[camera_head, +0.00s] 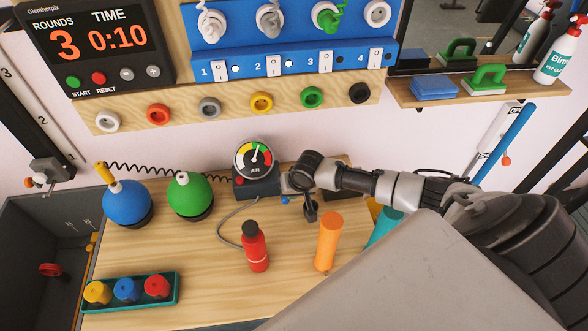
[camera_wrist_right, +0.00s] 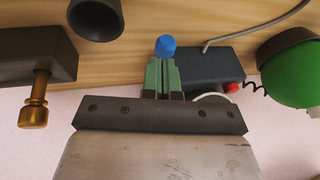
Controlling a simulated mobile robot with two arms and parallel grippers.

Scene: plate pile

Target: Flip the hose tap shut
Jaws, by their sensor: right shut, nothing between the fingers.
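A small blue knob (camera_head: 285,201), which seems to be the tap's handle, sits low beside the right side of the gauge box (camera_head: 257,187). In the right wrist view the blue knob (camera_wrist_right: 165,47) shows just past the tips of my right gripper (camera_wrist_right: 163,65). The fingers are shut with nothing between them; I cannot tell whether they touch the knob. In the head view my right arm comes in from the right and its dark wrist mostly hides the fingers and the tap body. A grey hose (camera_head: 224,218) curves from the gauge box. My left gripper is not in view.
A red bottle (camera_head: 256,250) and orange cylinder (camera_head: 327,242) stand in front. Blue (camera_head: 127,203) and green (camera_head: 188,195) balls stand left. A brass fitting (camera_wrist_right: 34,105) projects from a dark box in the wrist view. The table's left middle is clear.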

